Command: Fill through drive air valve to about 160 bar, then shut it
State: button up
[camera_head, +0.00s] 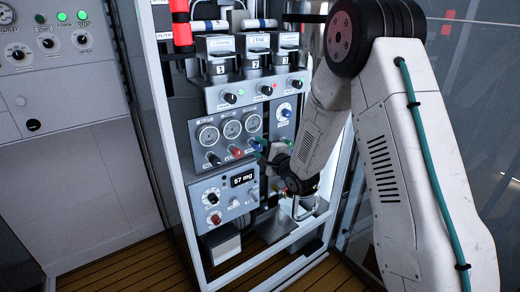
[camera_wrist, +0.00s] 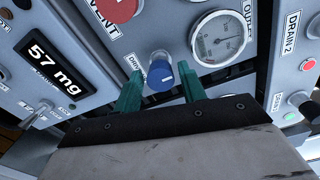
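The blue knob (camera_wrist: 160,75) sits on the grey panel, with a label starting "DRI" beside it that is partly hidden. It also shows small in the head view (camera_head: 256,145), close to my gripper. My gripper (camera_wrist: 160,69) is open, its two green fingers on either side of the blue knob with a visible gap on each side. A round gauge (camera_wrist: 217,38) marked OUTLET is just above right of the knob; its needle is too small to read surely. In the head view the panel's three gauges (camera_head: 231,129) are unreadable.
A red VENT knob (camera_wrist: 118,8) is above left of the blue knob. A rack frame post (camera_head: 168,150) stands left of the panel.

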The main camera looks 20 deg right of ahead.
jog(key=shift+o, duration=0.2)
jog(key=shift+s, duration=0.1)
jog(key=v, duration=0.7)
jog(key=shift+s, duration=0.3)
jog(key=shift+d, duration=0.1)
dwell(0.8)
